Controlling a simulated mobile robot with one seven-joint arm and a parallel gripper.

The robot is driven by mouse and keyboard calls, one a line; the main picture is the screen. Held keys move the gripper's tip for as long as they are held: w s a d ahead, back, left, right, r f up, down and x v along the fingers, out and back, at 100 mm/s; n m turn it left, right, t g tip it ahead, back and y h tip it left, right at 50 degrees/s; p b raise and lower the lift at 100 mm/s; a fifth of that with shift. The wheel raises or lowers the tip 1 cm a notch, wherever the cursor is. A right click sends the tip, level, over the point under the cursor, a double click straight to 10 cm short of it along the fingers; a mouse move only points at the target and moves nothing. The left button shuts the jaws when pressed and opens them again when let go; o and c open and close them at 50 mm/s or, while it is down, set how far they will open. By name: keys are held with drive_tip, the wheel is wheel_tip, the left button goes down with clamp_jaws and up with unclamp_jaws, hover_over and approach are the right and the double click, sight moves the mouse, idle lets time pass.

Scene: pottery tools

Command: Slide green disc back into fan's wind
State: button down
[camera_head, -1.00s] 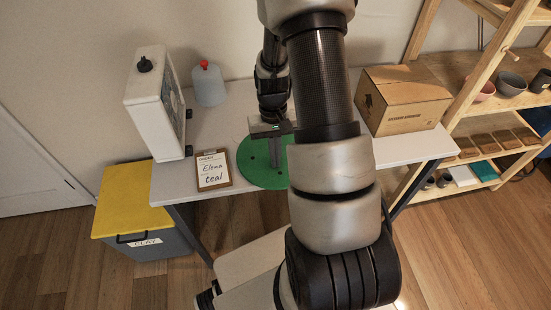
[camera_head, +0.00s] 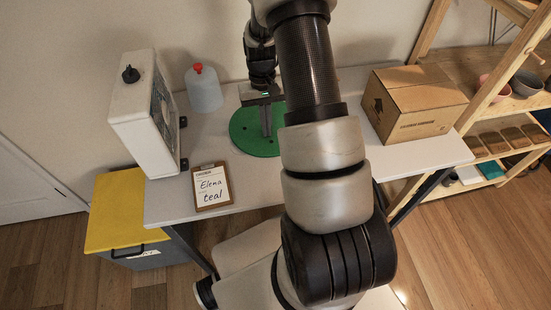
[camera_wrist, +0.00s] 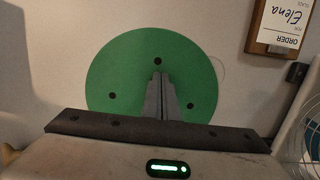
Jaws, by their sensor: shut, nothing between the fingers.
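The green disc (camera_head: 245,133) lies flat on the white table, towards the back, with small dark holes in it. It also shows in the wrist view (camera_wrist: 120,75). The fan (camera_head: 140,118) is a white upright box at the table's left end, its grille side facing right towards the disc; part of a wire grille (camera_wrist: 308,135) shows at the right edge of the wrist view. My gripper (camera_head: 267,134) points down over the disc, fingers together and empty.
An order clipboard (camera_head: 211,187) reading "Elena" and "teal" lies near the front edge. A grey jug with a red cap (camera_head: 204,90) stands behind, left of the disc. A cardboard box (camera_head: 415,105) is at the right. The white table (camera_head: 190,145) is clear between clipboard and disc.

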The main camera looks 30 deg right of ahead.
drive_tip(key=shift+w+d+f, duration=0.15)
drive_tip(key=shift+w+f, duration=0.05)
drive_tip(key=shift+w, duration=0.3)
drive_tip(key=shift+w+d+f, duration=0.1)
drive_tip(key=shift+w+f, duration=0.1)
drive_tip(key=shift+w, duration=0.25)
drive_tip(key=shift+s, duration=0.1)
drive_tip(key=shift+r, duration=0.25)
drive_tip(key=shift+r+p, duration=0.45)
drive_tip(key=shift+p, duration=0.1)
drive_tip(key=w+d, duration=0.1)
drive_tip(key=w, duration=0.3)
drive_tip(key=w+d, duration=0.1)
drive_tip(key=w, duration=0.3)
drive_tip(key=w+d, duration=0.1)
drive_tip(key=w, duration=0.2)
drive_tip(key=shift+w+d+r+b, duration=0.1)
drive_tip(key=shift+w+b, duration=0.25)
drive_tip(key=shift+w, duration=0.05)
drive_tip(key=shift+s, duration=0.1)
